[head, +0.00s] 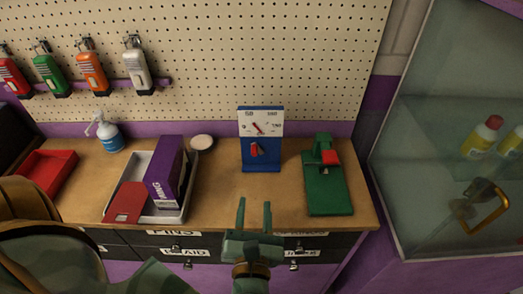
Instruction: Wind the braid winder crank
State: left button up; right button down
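A blue stand (262,164) with a white dial plate (272,129) stands upright at the back middle of the wooden bench. The dial has a red pointer, and a red knob or lever (254,150) sits below it. A green device (328,190) with a red block (330,157) stands to its right. I cannot tell for sure which one is the braid winder, and no crank shows clearly.
A grey tray (190,192) holds a purple box (165,172), with a red card (126,202) leaning at its left. A red bin (48,172), a spray bottle (108,133) and a white disc (201,142) are on the bench. A glass cabinet (420,150) stands right.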

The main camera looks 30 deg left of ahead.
aim_at(254, 155)
pick_arm(q)
jog(key=shift+n+g+y, duration=0.3)
jog(key=p+x, duration=0.1)
jog(key=x, duration=1.5)
jog(key=shift+w+a+f, duration=0.1)
jog(key=shift+a+f, duration=0.05)
jog(key=shift+a, duration=0.05)
grip_shut()
